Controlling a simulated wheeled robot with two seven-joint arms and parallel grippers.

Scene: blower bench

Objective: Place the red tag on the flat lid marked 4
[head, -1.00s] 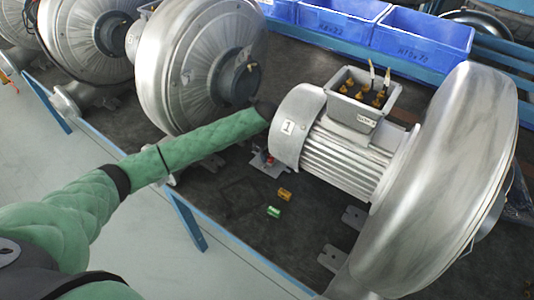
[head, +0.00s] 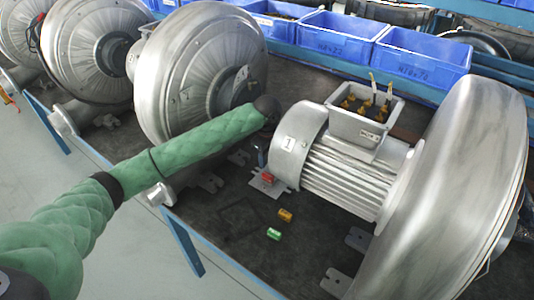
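A small red piece (head: 268,178), probably the red tag, lies on a grey metal foot plate beside the motor marked 1 (head: 289,143). My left arm, in a green sleeve, reaches in from the left and ends in a dark round wrist. Below the wrist a small dark part, probably my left gripper (head: 262,157), shows just above the red piece. Its fingers are mostly hidden, and I cannot tell whether they touch it. I see no flat lid marked 4. My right gripper is out of view.
An orange piece (head: 285,215) and a green piece (head: 273,234) lie on the dark bench top (head: 215,222). Large grey blowers (head: 200,75) stand left, and a big blower housing (head: 450,190) stands right. Blue bins (head: 420,60) line the back. The front bench strip is mostly clear.

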